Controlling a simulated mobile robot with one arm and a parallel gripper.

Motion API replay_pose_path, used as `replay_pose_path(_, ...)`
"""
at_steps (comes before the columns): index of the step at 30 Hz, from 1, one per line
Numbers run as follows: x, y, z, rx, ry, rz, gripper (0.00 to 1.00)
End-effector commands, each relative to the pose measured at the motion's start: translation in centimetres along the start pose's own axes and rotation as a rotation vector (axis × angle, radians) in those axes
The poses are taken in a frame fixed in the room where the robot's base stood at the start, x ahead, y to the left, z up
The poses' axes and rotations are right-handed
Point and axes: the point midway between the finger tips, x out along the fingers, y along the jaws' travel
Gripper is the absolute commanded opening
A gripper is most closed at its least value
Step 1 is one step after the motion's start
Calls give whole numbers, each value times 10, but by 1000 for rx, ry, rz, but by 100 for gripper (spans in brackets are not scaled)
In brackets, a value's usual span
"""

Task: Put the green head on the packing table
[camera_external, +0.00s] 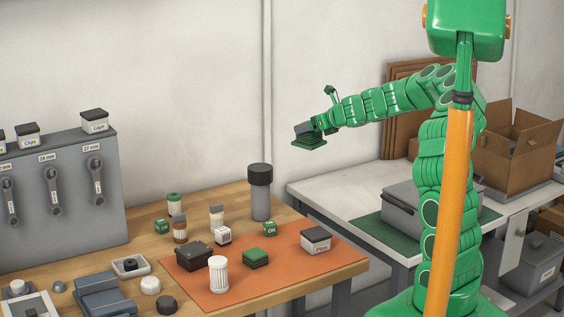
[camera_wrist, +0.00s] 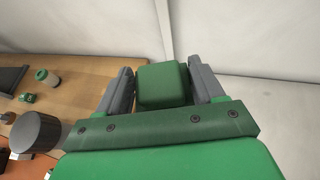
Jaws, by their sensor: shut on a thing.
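The green head shows in the wrist view as a green block (camera_wrist: 163,86) between my two grey fingers (camera_wrist: 162,92). In the external view it appears high above the back of the wooden bench and the left end of the white table, against the wall. The white table (camera_external: 325,192), apparently the packing table, stands right of the bench. Its left end is bare.
A similar green finned block (camera_external: 255,257) lies on the orange mat (camera_external: 285,275). A tall grey cylinder with a black top (camera_external: 260,193) stands at the bench's back edge. A grey case (camera_external: 405,213) on a green mat and an open cardboard box (camera_external: 515,155) occupy the white table.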

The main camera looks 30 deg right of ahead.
Motion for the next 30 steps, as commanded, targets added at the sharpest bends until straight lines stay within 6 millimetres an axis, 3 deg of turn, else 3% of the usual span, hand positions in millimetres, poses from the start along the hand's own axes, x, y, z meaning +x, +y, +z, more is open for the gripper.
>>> replay_pose_path(10,-7,-4,-18,90,-3,-175,4)
replay_pose_path(30,-8,-50,-60,266,1,-560,4)
